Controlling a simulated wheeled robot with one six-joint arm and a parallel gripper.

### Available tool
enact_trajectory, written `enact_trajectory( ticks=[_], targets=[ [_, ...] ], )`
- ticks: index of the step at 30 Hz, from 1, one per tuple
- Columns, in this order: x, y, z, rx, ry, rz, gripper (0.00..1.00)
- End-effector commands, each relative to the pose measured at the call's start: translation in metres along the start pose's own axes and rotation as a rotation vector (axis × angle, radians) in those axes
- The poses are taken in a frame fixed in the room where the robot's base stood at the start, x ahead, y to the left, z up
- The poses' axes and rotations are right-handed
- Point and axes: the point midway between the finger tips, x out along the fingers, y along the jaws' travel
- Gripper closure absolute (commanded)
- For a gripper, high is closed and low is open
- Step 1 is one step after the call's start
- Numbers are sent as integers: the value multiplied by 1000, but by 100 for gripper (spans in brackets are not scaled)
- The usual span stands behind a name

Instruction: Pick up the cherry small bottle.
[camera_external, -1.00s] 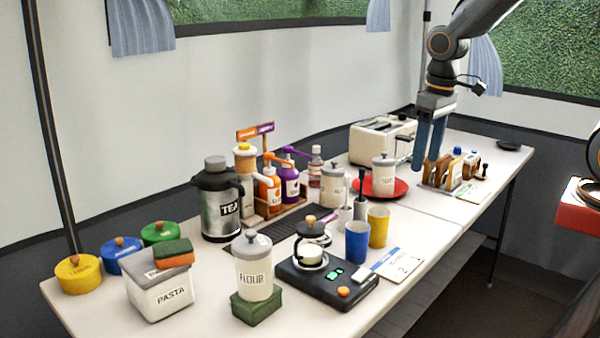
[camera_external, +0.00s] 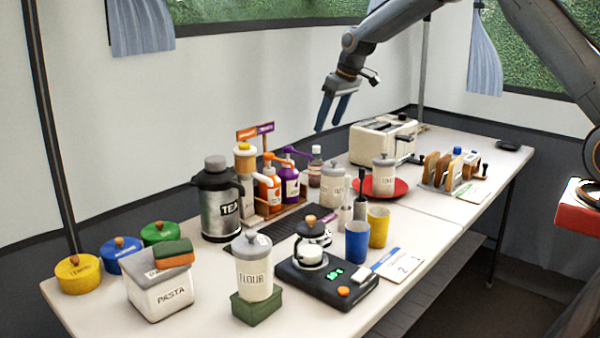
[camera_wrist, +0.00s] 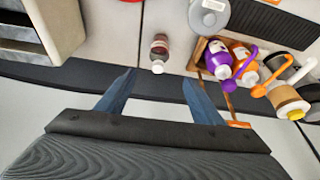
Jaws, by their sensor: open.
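The cherry small bottle, a small clear bottle with a dark red-brown lower part and white cap (camera_external: 315,168), stands upright on the table behind the purple pump bottle. It also shows in the wrist view (camera_wrist: 159,48), just beyond the space between my fingertips. My gripper (camera_external: 328,127) is open and empty, in the air above the bottle, with its blue fingers pointing down. In the wrist view, my gripper's fingers (camera_wrist: 158,76) are spread wide and do not touch the bottle. The bottle's lower part is partly hidden in the external view.
A purple pump bottle (camera_external: 290,186) and an orange one (camera_external: 269,190) stand in a wooden rack close to the bottle. A white toaster (camera_external: 380,142) is to its right, and a grey-lidded canister (camera_external: 333,188) is in front. The tent wall is close behind.

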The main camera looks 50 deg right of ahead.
Motion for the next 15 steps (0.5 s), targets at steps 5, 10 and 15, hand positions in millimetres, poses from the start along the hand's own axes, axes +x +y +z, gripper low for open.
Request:
enact_trajectory(
  ticks=[5,10,15],
  targets=[
    [30,9,-5,-3,12,1,39],
    [69,9,11,-3,12,1,39],
    [92,9,19,-3,16,2,39]
  ],
)
